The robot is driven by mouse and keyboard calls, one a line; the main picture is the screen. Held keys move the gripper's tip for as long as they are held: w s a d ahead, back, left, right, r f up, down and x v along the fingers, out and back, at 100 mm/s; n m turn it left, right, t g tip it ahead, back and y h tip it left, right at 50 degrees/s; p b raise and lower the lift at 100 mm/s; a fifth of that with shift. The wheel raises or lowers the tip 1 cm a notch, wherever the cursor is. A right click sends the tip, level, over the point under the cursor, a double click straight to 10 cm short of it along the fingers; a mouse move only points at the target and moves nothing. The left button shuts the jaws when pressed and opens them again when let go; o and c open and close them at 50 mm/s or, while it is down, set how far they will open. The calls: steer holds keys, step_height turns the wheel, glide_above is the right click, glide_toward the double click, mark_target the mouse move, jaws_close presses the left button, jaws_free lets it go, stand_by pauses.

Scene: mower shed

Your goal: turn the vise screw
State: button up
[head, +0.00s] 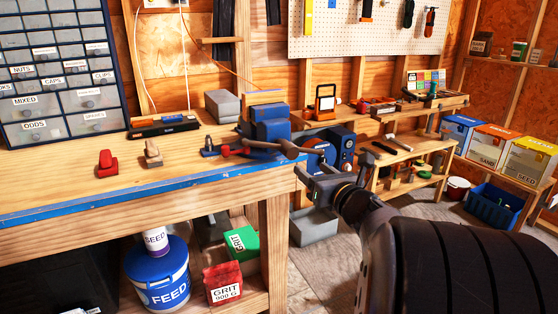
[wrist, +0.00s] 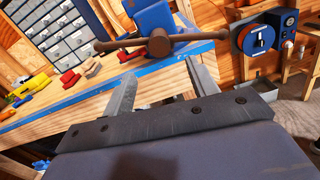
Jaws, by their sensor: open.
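The blue vise (head: 268,126) is mounted at the right end of the workbench. Its brown screw with a crossbar handle (head: 285,148) sticks out past the bench's front edge. In the wrist view the screw's round head (wrist: 158,45) and its bar lie ahead of my fingers, with the blue vise body (wrist: 152,17) behind. My gripper (head: 317,175) is open and empty, a little right of and below the handle in the head view. In the wrist view the two fingers (wrist: 163,88) are spread apart, with the handle beyond their tips and not between them.
The workbench (head: 200,170) has a blue front edge and holds a red piece (head: 107,164) and a wooden piece (head: 152,153) left of the vise. A blue machine with a dial (head: 328,148) stands right of the vise.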

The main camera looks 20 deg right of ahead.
mark_target(293, 154)
steer(key=w, duration=1)
steer(key=shift+w+a+p, duration=0.2)
steer(key=shift+w+p, duration=0.1)
steer(key=shift+p, duration=0.05)
steer(key=shift+c, duration=0.3)
steer(key=c, duration=0.9)
